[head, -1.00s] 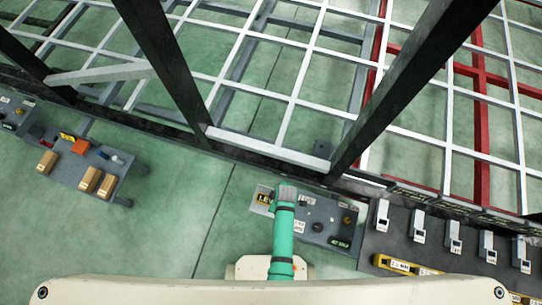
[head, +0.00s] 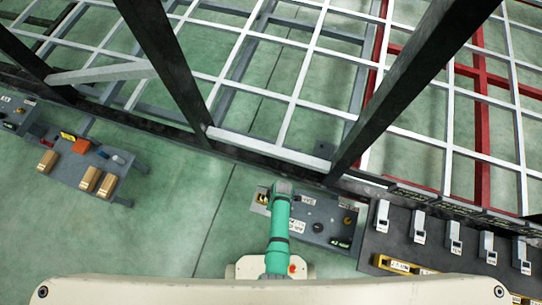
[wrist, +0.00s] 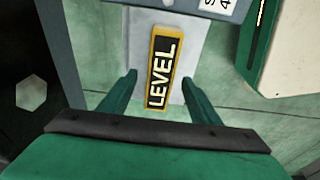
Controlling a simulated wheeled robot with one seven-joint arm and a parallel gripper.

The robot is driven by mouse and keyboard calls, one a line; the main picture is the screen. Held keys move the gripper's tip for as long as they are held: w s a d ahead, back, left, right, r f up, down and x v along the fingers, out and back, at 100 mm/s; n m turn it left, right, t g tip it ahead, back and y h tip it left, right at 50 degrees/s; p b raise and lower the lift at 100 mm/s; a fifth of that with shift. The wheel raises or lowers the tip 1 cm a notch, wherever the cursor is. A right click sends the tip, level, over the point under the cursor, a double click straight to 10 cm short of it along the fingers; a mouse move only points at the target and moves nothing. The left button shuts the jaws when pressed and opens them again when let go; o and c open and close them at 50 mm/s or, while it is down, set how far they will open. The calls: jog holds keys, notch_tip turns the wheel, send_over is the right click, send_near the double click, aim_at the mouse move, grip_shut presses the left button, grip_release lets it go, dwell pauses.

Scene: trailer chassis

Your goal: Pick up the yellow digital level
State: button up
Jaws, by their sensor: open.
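A small black plate with a yellow edge and the white word LEVEL (wrist: 161,70) lies on a light grey surface in the wrist view. My gripper (wrist: 158,78) is open, with one green finger on each side of this plate. Gaps show between both fingers and the plate, and I cannot tell the height between them. In the head view the yellow-and-black plate (head: 262,198) shows at the left end of a grey table, partly covered by my green arm. My gripper's fingers are hidden there. Long yellow bars with labels (head: 402,265) lie on the dark bench at right.
The grey table (head: 318,215) also carries labels and small items. Several grey-white devices (head: 417,226) stand on the right bench. A cart with boxes (head: 88,179) is at left. The dark chassis frame (head: 265,148) borders the table's far side. Green floor (head: 185,225) is open at left.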

jog(key=shift+a+f, duration=0.15)
jog(key=shift+f, duration=0.65)
jog(key=shift+a+f, duration=0.1)
jog(key=shift+f, duration=0.65)
jog(key=c, duration=1.4)
jog(key=shift+o, duration=0.2)
jog(key=shift+w, duration=0.1)
jog(key=shift+r, duration=0.1)
